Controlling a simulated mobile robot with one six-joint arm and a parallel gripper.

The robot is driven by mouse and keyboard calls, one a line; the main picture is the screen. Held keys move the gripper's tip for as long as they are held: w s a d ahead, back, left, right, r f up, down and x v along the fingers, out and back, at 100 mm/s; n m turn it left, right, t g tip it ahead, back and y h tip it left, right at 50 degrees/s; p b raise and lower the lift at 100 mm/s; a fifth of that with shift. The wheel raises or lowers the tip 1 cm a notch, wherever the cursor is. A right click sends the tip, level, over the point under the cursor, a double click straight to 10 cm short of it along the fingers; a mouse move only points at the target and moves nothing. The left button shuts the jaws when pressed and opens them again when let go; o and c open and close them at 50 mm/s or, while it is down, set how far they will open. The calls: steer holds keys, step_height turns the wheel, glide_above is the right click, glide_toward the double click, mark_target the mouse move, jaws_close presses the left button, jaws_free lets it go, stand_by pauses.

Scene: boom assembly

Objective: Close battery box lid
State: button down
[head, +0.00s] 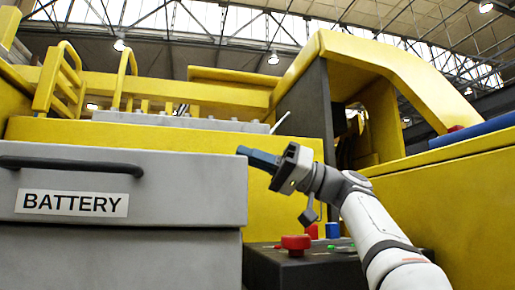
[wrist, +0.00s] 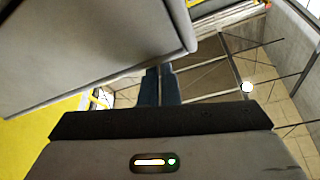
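The grey battery box (head: 120,258) stands at the left in the head view. Its grey lid (head: 190,190) lies over it, with a black handle (head: 70,164) and a white BATTERY label on the front. Only a thin dark seam shows between lid and box; I cannot tell whether the lid is fully seated. My gripper (head: 258,158) is by the lid's upper right corner, its blue fingers pointing left. In the wrist view the fingers (wrist: 160,86) are together and empty, beside a grey panel edge (wrist: 100,45) that looks like the lid. Contact cannot be told.
A dark control box (head: 290,268) with a red knob (head: 295,242) and blue and green buttons sits below my arm. A yellow machine body (head: 450,195) rises at the right and behind. Yellow rails (head: 62,80) stand at the back left. Open air lies above the lid.

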steer(key=shift+w+f, duration=0.2)
steer(key=shift+f, duration=0.65)
step_height(320, 180, up, 6)
steer(key=p, duration=0.5)
steer(key=v, duration=1)
steer(key=shift+w+f+p, duration=0.2)
steer(key=shift+w+p, duration=0.15)
steer(key=shift+p, duration=0.1)
